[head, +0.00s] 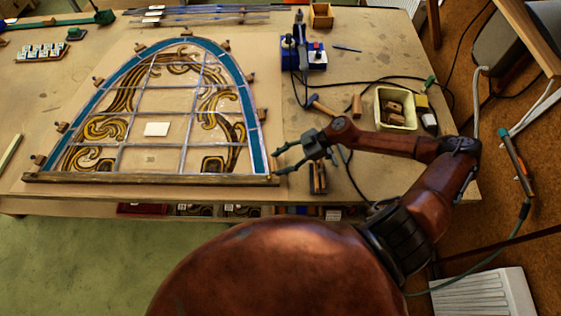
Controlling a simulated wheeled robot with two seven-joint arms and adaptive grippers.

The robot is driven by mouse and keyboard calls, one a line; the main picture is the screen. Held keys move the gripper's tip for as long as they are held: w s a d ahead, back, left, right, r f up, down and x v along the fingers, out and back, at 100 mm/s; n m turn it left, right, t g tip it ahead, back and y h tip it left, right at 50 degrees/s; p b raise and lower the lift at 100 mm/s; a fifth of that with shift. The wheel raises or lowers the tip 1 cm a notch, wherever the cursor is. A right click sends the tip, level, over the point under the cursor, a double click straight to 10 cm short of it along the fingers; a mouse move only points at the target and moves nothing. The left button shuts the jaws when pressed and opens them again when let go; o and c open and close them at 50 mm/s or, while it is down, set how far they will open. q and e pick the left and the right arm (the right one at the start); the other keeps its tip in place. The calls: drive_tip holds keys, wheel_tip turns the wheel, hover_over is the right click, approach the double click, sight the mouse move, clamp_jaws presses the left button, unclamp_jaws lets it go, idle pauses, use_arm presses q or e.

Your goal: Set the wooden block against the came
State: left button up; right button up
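A small upright wooden block (356,105) stands right of the panel, by a hammer. More wooden blocks (393,106) sit in a pale bin. Several small wooden blocks (250,78) stand around the panel's curved edge. I cannot tell which block the task means. My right gripper (279,161) is open, with its fingers spread near the panel's lower right corner. I see nothing between them. My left gripper is not in view.
The pale bin (381,122), hammer (320,104) and blue box (303,54) with dark cables stand right of the panel. A wooden batten (150,180) runs along the panel's lower edge. Bare board shows between the panel and the hammer.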

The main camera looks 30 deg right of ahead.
drive_tip(key=shift+s+d+f, duration=0.15)
drive_tip(key=shift+s+f, duration=0.15)
drive_tip(key=shift+f, duration=0.15)
drive_tip(key=shift+r, duration=0.2)
drive_tip(key=v, duration=0.8)
drive_tip(key=r+v, duration=0.1)
drive_tip(key=v, duration=0.3)
drive_tip(key=shift+w, duration=0.2)
